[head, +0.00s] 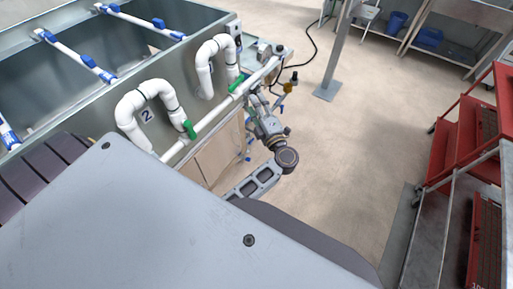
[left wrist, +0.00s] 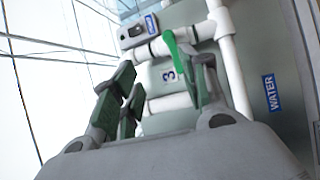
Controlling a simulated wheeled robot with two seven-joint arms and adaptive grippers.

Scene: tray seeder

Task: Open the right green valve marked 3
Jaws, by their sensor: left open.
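The right green valve (head: 237,84) is on the white pipe along the tank's side in the head view. In the left wrist view its green handle (left wrist: 176,52) stands out from the pipe beside a label with a 3 (left wrist: 168,75). My left gripper (head: 252,100) is just below and right of this valve in the head view. In the left wrist view the left gripper (left wrist: 160,88) is open, its fingers spread. The handle is just beyond the right finger's tip and overlaps it in the picture; I cannot tell whether they touch. My right gripper is not in view.
A second green valve (head: 190,129) is nearer, by the pipe loop labelled 2. The metal tank (head: 100,90) carries white pipes with blue fittings. A blue WATER label (left wrist: 269,92) is on the panel. Red steps (head: 445,150) stand at the right; floor between is clear.

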